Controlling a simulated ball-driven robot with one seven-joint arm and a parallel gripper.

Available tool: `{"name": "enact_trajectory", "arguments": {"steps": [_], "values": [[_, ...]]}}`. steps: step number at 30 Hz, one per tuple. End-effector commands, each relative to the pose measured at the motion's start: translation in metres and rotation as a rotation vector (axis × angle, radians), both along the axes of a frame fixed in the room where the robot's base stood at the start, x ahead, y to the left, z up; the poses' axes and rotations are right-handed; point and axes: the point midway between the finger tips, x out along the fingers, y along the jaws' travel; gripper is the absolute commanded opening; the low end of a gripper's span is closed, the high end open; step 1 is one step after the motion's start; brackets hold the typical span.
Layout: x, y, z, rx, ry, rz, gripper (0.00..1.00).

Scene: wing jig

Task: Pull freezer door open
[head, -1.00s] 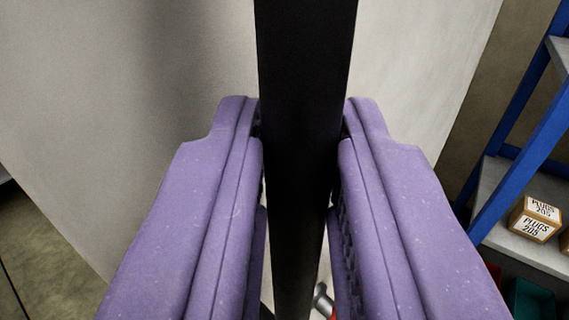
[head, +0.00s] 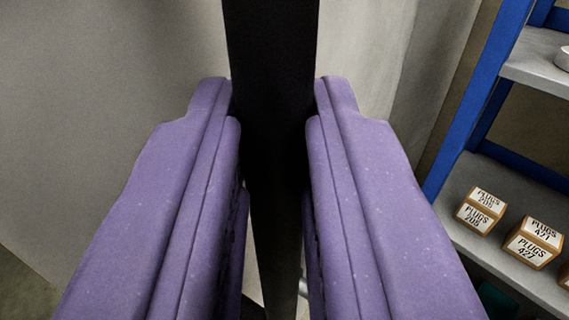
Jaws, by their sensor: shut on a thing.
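A long black upright bar, the freezer handle (head: 270,45), runs down the middle of the head view. It stands in front of a plain pale grey surface, the freezer door (head: 110,70). My gripper (head: 274,100) has purple fingers, one on each side of the handle, and is shut on it. The handle's lower part shows between the fingers down to the bottom of the picture. To the right of the handle a lighter pale face meets a greyer strip along an upright line. I cannot tell whether the door stands open.
A blue-framed shelf rack (head: 480,95) with grey shelves stands close on the right. It holds small boxes labelled PLUGS (head: 480,210), (head: 534,242) and a white round item (head: 563,58) higher up. A bit of floor (head: 25,285) shows at lower left.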

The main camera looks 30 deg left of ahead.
Motion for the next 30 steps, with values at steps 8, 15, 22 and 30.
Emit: {"name": "enact_trajectory", "arguments": {"steps": [8, 15, 22, 30], "values": [[0.007, 0.004, 0.009, -0.003, -0.018, 0.009, 0.0], [0.005, 0.003, 0.006, -0.003, -0.012, 0.007, 0.4], [0.003, 0.002, 0.004, -0.001, -0.008, 0.004, 0.4], [-0.02, -0.013, 0.004, -0.001, -0.005, 0.001, 0.4]]}}
